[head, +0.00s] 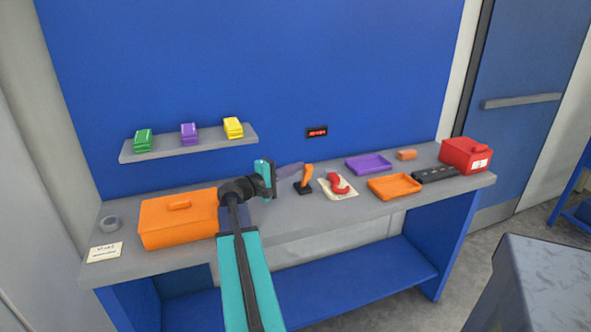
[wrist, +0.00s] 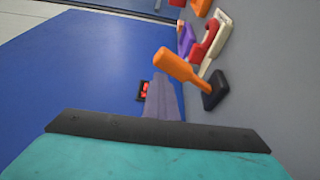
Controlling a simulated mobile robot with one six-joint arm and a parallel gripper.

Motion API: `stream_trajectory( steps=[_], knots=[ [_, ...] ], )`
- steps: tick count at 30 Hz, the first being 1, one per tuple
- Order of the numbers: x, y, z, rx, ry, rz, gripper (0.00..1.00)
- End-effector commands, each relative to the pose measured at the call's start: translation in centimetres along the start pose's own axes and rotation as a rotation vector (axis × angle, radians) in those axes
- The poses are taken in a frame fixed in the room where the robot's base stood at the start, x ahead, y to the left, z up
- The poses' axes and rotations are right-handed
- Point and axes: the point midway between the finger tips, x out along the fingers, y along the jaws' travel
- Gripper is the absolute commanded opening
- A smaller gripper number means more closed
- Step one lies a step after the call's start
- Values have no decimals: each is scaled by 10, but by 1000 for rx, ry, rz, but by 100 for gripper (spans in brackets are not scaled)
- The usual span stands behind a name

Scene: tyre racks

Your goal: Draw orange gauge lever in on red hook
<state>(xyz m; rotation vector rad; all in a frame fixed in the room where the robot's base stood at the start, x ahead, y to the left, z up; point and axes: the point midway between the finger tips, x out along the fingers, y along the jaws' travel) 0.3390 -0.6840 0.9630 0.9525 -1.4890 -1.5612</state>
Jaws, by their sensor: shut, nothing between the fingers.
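The orange gauge lever (head: 307,174) stands tilted on a small black base (head: 303,188) on the bench. In the wrist view the lever (wrist: 180,68) slants up from its base (wrist: 216,91). The red hook (head: 338,185) lies just right of it on a cream card; it also shows beyond the lever in the wrist view (wrist: 206,40). My gripper (head: 297,167) is shut and empty, its grey fingers pointing right, just behind the lever's upper end in the head view. In the wrist view the fingertips (wrist: 160,80) are close to the lever; I cannot tell whether they touch.
A purple tray (head: 369,164), an orange tray (head: 395,187), an orange block (head: 407,155), a black strip (head: 435,174) and a red box (head: 466,156) lie to the right. A large orange box (head: 178,219) is left of my gripper. A display (head: 317,132) hangs on the blue wall behind.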

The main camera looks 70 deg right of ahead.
Motion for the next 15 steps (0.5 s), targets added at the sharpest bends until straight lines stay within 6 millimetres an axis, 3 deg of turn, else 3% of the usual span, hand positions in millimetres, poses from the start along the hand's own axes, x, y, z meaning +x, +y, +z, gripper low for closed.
stream_trajectory(
  steps=[1,8,15],
  knots=[
    [-1,-5,7,0,-18,-9,0],
    [-18,-6,6,0,-14,-10,0],
    [-50,-4,3,0,-7,-5,0]
  ],
)
